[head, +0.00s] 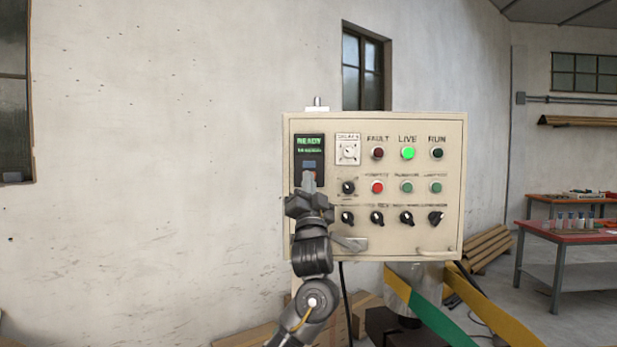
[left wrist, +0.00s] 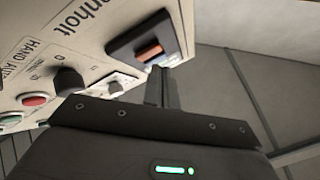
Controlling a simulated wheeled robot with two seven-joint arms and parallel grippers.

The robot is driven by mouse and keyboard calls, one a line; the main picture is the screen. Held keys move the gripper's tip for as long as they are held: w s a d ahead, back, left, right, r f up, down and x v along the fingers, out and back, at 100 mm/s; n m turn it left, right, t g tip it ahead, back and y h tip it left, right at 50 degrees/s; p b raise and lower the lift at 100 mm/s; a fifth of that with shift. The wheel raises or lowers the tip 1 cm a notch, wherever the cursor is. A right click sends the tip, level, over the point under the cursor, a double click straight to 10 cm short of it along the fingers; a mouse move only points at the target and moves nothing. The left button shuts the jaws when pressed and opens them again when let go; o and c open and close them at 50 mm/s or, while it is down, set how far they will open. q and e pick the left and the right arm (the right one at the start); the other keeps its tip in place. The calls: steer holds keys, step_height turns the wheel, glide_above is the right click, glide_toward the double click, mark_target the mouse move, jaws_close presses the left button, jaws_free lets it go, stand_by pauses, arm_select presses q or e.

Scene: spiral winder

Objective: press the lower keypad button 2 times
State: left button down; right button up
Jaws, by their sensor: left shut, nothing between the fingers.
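The keypad (head: 309,144) is a dark panel at the upper left of the cream control box, with a green READY display at its top. A blue-grey button (head: 309,165) shows just above my left gripper's tip in the head view. The lower part of the keypad is hidden behind the gripper there. In the left wrist view, an orange button (left wrist: 151,52) shows on the dark keypad. My left gripper (head: 309,179) is shut and empty, its tip in front of the keypad's lower part. The tip (left wrist: 157,72) is close to the keypad; I cannot tell whether it touches.
The control box (head: 390,245) also carries a white dial, several lamps, push buttons and black knobs right of my gripper. A grey lever (head: 350,243) sticks out near my left wrist. A red-topped table (head: 570,237) stands at the far right. The wall to the left is clear.

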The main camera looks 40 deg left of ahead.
arm_select(q)
steer(key=s+d, duration=0.1)
steer(key=s, duration=0.1)
steer(key=s+d, duration=0.2)
stand_by(0.5)
steer(key=shift+a, duration=0.1)
stand_by(2.3)
